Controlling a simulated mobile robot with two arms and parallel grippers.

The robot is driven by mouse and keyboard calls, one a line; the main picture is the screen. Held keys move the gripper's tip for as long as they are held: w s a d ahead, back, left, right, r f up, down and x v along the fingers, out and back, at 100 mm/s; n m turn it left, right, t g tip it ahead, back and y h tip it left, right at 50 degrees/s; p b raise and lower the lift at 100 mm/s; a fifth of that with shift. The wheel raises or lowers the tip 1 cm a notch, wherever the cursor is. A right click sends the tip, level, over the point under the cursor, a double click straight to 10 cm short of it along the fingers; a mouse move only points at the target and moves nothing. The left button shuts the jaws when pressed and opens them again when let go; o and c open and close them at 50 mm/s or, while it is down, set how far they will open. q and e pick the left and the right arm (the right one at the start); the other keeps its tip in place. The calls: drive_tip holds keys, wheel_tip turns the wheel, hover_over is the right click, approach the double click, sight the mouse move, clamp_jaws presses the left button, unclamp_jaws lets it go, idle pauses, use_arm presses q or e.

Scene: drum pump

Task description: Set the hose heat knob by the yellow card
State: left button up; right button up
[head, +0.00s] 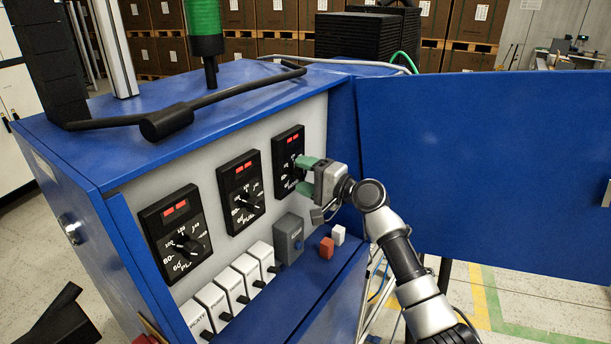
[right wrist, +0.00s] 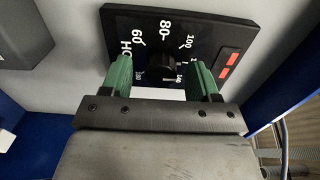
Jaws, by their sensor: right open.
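The hose heat knob (right wrist: 162,66) is black and sits on a black dial panel (head: 287,148), the rightmost of three on the grey front. Its label shows partly as "HO" in the right wrist view, with numbers around the dial. My right gripper (head: 305,175) is at this panel. In the right wrist view its green fingers (right wrist: 162,77) are open, one on each side of the knob, with gaps visible. Contact is not visible, and I cannot read the knob's setting. I cannot make out a yellow card. My left gripper does not show clearly.
Two similar dials, the middle one (head: 240,192) and the left one (head: 175,233), sit beside it. White switches (head: 228,284), a grey box (head: 288,240) and a red block (head: 326,248) are below. A blue door (head: 480,170) stands open at the right.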

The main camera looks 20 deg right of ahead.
drive_tip(key=b+v, duration=0.4)
drive_tip(key=v, duration=0.7)
drive_tip(key=shift+w, duration=0.1)
